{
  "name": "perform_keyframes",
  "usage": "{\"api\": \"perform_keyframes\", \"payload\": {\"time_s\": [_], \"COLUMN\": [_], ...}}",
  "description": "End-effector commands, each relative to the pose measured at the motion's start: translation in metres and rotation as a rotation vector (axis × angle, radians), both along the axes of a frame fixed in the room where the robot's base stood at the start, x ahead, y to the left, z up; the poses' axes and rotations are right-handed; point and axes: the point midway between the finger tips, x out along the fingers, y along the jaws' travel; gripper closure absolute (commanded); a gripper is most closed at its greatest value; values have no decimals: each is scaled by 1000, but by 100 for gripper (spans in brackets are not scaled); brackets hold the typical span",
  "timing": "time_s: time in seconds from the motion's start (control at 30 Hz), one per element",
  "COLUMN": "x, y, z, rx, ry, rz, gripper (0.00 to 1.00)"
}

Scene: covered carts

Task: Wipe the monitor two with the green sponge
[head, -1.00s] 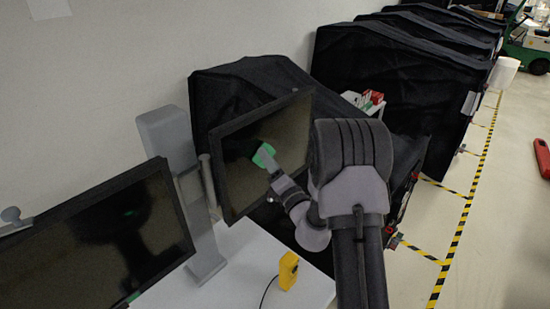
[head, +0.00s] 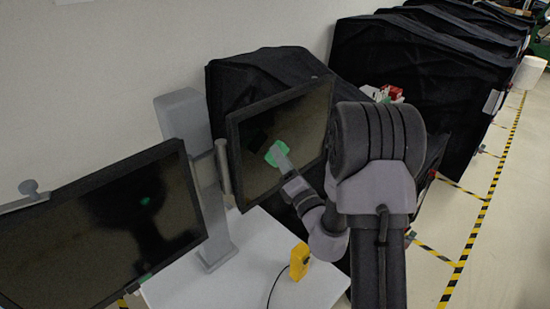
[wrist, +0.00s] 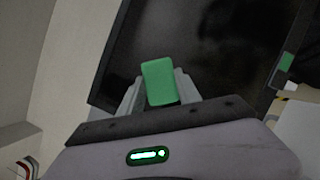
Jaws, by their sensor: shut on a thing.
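My gripper (head: 282,158) is shut on the green sponge (head: 274,153), which also shows between the fingers in the wrist view (wrist: 158,82). The sponge is in front of the dark screen of the right-hand monitor (head: 300,125). I cannot tell whether it touches the screen. The same kind of dark screen with a black frame fills much of the wrist view (wrist: 225,50). A second, nearer monitor (head: 100,225) stands at the left, with a faint green spot on its screen. Which monitor is number two is not marked in these views.
A grey column (head: 195,160) stands between the monitors. A yellow device (head: 299,261) with a cable is on the white table (head: 215,285). Black covered carts (head: 410,80) stand behind at the right. Yellow-black floor tape (head: 480,210) borders an open aisle.

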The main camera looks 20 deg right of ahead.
Motion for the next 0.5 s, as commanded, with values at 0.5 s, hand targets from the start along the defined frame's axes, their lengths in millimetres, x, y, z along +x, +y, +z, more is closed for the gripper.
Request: {"api": "perform_keyframes", "payload": {"time_s": [0.5], "x": [-28], "y": [-12], "z": [0], "rx": [1], "ry": [1], "rz": [0], "gripper": [100]}}
